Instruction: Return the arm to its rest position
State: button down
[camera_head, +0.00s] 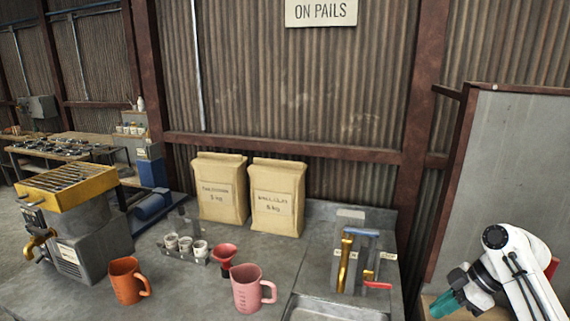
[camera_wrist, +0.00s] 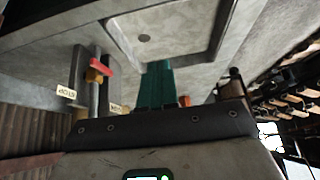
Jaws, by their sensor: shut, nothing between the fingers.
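My gripper (camera_head: 442,305) shows at the lower right of the head view, with green fingers on my white arm, beyond the right end of the grey bench (camera_head: 210,292). The fingers look shut and empty, and point down and left. In the wrist view my gripper (camera_wrist: 155,84) shows as green fingers together, with nothing between them. Behind them in that view is the sink basin (camera_wrist: 185,28) with its drain. Part of my arm is cut off by the right edge of the head view.
An orange jug (camera_head: 126,281), a pink jug (camera_head: 247,288) and a red funnel (camera_head: 223,254) stand on the bench. Two paper bags (camera_head: 221,190) (camera_head: 277,198) stand at the wall. A tap rack (camera_head: 352,262) is by the sink. A grey panel (camera_head: 498,170) stands behind my arm.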

jog(key=s+a+f+m+t, duration=0.1)
jog(key=s+a+f+m, duration=0.25)
jog(key=a+f, duration=0.5)
jog(key=s+a+f+m+h, duration=0.1)
jog(key=s+m, duration=0.1)
jog(key=s, duration=0.4)
jog(key=s+a+f+m+t+h, duration=0.1)
jog(key=s+a+m, duration=0.1)
jog(key=s, duration=0.3)
jog(key=s+a+f+m+t+h, duration=0.1)
jog(key=s+a+m, duration=0.1)
jog(key=s, duration=0.4)
jog(key=shift+s+m+h, duration=0.3)
jog(key=shift+m, duration=0.35)
jog(key=s+d+r+m+h, duration=0.2)
jog(key=s+d+m+h, duration=0.15)
jog(key=s, duration=0.55)
jog(key=s+d+f+g+b, duration=0.2)
jog(key=s+f+g+b, duration=0.1)
jog(key=s+f, duration=0.6)
jog(key=shift+s+m+g+y, duration=0.35)
jog(key=shift+s+g, duration=0.05)
jog(key=shift+s, duration=0.45)
